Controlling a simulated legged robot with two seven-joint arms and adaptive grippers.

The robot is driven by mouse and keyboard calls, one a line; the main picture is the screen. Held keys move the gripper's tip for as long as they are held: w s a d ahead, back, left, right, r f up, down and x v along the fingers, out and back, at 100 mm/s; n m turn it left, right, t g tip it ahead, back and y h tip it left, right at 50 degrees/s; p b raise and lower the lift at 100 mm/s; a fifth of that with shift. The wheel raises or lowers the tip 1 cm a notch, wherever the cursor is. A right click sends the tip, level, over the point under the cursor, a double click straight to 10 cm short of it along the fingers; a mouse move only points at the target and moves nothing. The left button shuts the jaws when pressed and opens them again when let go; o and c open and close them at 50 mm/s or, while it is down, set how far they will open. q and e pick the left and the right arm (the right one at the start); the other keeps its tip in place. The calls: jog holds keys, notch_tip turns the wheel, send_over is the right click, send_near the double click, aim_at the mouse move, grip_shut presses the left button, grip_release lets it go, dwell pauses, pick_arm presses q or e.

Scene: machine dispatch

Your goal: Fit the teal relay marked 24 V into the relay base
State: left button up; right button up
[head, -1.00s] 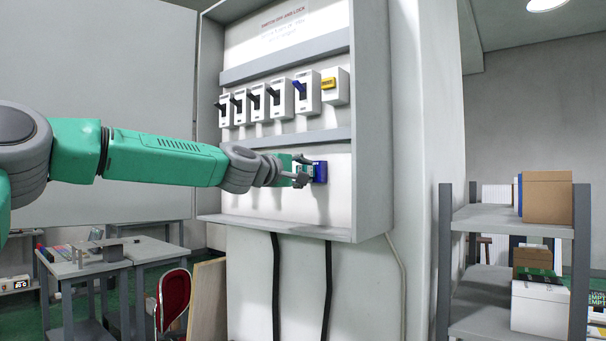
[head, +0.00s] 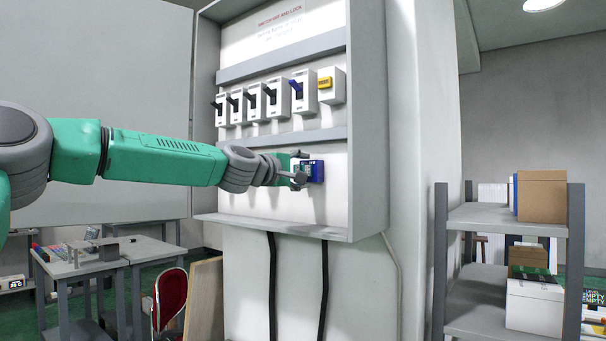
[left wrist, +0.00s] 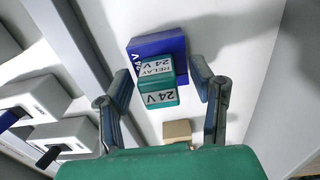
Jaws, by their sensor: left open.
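The teal relay (left wrist: 160,82), with white labels reading RELAY 24 V and 24 V, sits against the blue relay base (left wrist: 160,46) on the cabinet's white back panel. In the left wrist view it appears lined up with the base; how deep it sits cannot be told. My left gripper (left wrist: 163,84) is open, one finger on each side of the relay, with gaps showing. In the head view the gripper (head: 301,169) is at the blue base (head: 317,171) and partly covers the relay. My right gripper is not in view.
Above the base is a row of switches (head: 272,102) and a yellow-fronted unit (head: 331,85). The grey cabinet's side wall (head: 367,120) stands close on the right. A shelf (head: 500,216) with boxes is further right. Tables (head: 150,248) and a red chair (head: 171,297) stand lower left.

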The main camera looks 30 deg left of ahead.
pick_arm(q)
jog(key=shift+s, duration=0.1)
jog(key=shift+s+a, duration=0.1)
jog(key=shift+s, duration=0.45)
jog(key=shift+s+b, duration=0.45)
jog(key=shift+s, duration=0.65)
